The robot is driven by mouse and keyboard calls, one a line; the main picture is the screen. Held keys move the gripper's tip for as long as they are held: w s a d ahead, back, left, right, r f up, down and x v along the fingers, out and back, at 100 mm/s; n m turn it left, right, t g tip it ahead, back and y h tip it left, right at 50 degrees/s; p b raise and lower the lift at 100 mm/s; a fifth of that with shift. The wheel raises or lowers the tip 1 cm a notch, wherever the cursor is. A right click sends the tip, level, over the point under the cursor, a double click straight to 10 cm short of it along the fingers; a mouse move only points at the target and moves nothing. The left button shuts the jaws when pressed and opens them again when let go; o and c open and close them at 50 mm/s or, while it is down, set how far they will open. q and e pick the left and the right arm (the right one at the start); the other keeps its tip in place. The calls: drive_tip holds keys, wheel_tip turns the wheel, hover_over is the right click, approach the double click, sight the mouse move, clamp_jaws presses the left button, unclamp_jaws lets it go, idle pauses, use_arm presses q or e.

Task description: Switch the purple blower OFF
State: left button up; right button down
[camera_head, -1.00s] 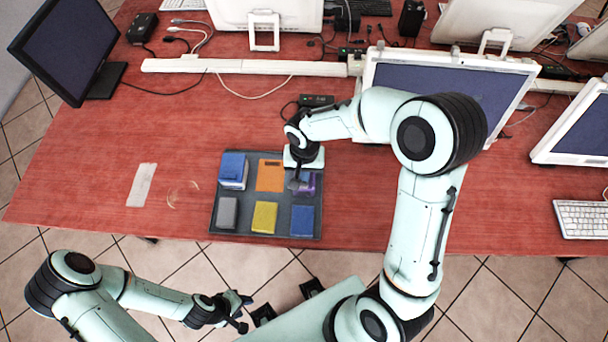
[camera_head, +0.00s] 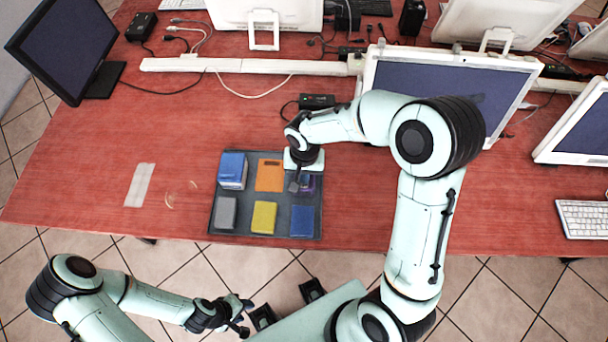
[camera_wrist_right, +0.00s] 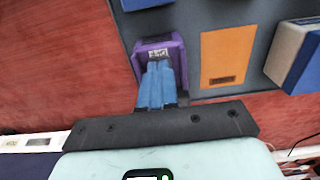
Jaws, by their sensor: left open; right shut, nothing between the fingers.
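The purple blower (camera_wrist_right: 158,53) shows in the right wrist view, a box in a corner of the dark tray (camera_wrist_right: 180,16) with a small black-and-white label on top. My right gripper (camera_wrist_right: 158,66) is shut and empty, its blue fingertips over the blower's face; I cannot tell whether they touch it. In the head view the blower (camera_head: 307,183) is mostly hidden under my right gripper (camera_head: 295,186). The state of its switch cannot be made out. My left gripper (camera_head: 243,310) is open and empty, off the table's front edge at the bottom.
The tray also holds an orange panel (camera_head: 269,175), a yellow block (camera_head: 263,217), a grey block (camera_head: 226,212) and blue blocks (camera_head: 302,221). A monitor (camera_head: 445,87) stands behind my right arm. The table left of the tray is mostly clear, with a pale strip (camera_head: 140,185).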

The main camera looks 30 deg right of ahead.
use_arm(q)
drive_tip(key=shift+s+f, duration=0.1)
drive_tip(key=shift+f, duration=0.05)
use_arm(e)
drive_tip(key=shift+f, duration=0.15)
drive_tip(key=shift+r, duration=0.2)
drive_tip(key=shift+r+p, duration=1.55)
drive_tip(key=shift+r, duration=1.85)
use_arm(q)
drive_tip(key=w+r, duration=0.1)
drive_tip(key=r, duration=0.1)
drive_tip(key=w+r, duration=0.2)
drive_tip(key=shift+r, duration=0.1)
